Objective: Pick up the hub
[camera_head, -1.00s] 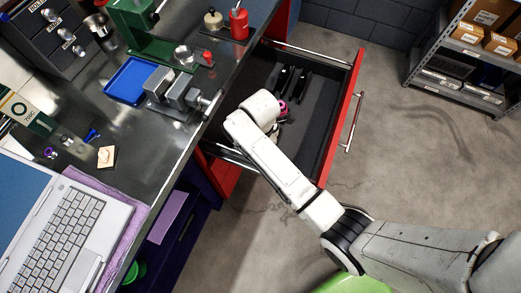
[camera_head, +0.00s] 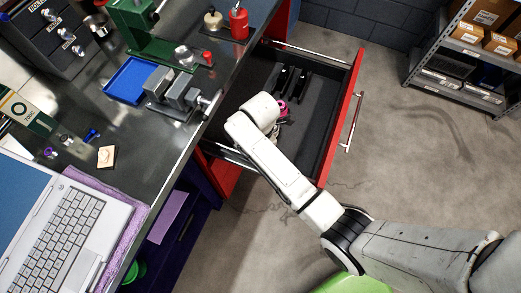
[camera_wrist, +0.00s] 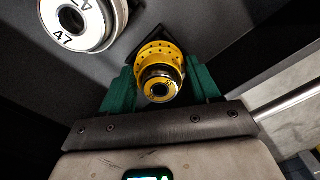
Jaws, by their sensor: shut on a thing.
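The hub (camera_wrist: 161,54), yellow with a ring of holes in its flange and a dark-rimmed yellow end, sits between the green fingers of my gripper (camera_wrist: 162,82) in the wrist view. The fingers are shut on it from both sides. A dark surface lies behind it; I cannot tell whether the hub touches it. In the head view my arm reaches into the open drawer (camera_head: 323,120), and its wrist hides the fingers and the yellow hub.
A round white-and-black part marked 47 (camera_wrist: 78,22) lies left of the hub. The drawer also holds a pink part (camera_head: 281,108) and black parts (camera_head: 292,80). A vise (camera_head: 180,95), blue tray (camera_head: 130,80) and laptop (camera_head: 65,235) stand on the bench (camera_head: 150,150).

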